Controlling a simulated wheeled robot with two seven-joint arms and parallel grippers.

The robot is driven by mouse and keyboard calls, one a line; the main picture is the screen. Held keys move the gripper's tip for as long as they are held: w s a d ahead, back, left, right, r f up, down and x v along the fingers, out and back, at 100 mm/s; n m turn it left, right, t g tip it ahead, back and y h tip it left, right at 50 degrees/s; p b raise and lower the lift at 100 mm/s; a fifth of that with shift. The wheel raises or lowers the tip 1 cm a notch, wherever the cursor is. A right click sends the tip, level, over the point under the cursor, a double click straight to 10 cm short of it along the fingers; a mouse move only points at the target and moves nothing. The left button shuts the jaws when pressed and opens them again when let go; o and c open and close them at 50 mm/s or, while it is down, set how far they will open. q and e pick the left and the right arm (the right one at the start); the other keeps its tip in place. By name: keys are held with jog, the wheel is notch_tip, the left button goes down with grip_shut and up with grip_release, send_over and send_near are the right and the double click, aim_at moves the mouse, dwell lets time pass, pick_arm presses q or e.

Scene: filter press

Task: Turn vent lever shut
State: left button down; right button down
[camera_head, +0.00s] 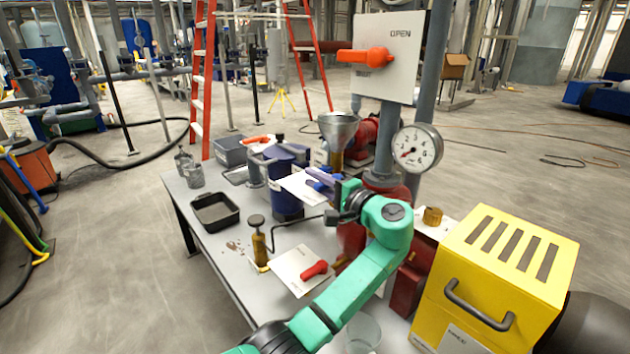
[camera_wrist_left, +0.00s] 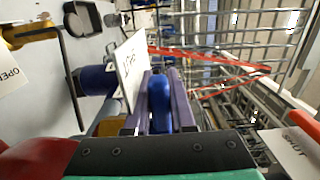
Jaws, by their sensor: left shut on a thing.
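A blue lever (camera_wrist_left: 160,100) sits between the two purple fingers of my left gripper (camera_wrist_left: 162,108) in the left wrist view. The gripper is shut on it. A white plate (camera_wrist_left: 131,68) with lettering that seems to read SHUT stands right beside the lever. In the head view my left gripper (camera_head: 322,178) reaches over the table at the blue filter vessel (camera_head: 287,203), and the white plate (camera_head: 298,187) lies next to the fingers. The fingers hide much of the lever there, so its exact angle is hard to tell. My right gripper is out of view.
A panel (camera_head: 398,80) marked OPEN carries an orange-red lever (camera_head: 365,56) pointing left. A pressure gauge (camera_head: 417,149), funnel (camera_head: 338,128) and yellow box (camera_head: 502,262) stand close by. A red lever (camera_head: 315,269), brass pump (camera_head: 259,245) and black tray (camera_head: 214,211) are on the table.

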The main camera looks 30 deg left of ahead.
pick_arm(q)
jog(key=c, duration=0.8)
grip_release()
jog(key=shift+o, duration=0.2)
jog(key=b+v, duration=0.2)
jog(key=v, duration=1.2)
jog(key=shift+d, duration=0.3)
jog(key=shift+s, duration=0.15)
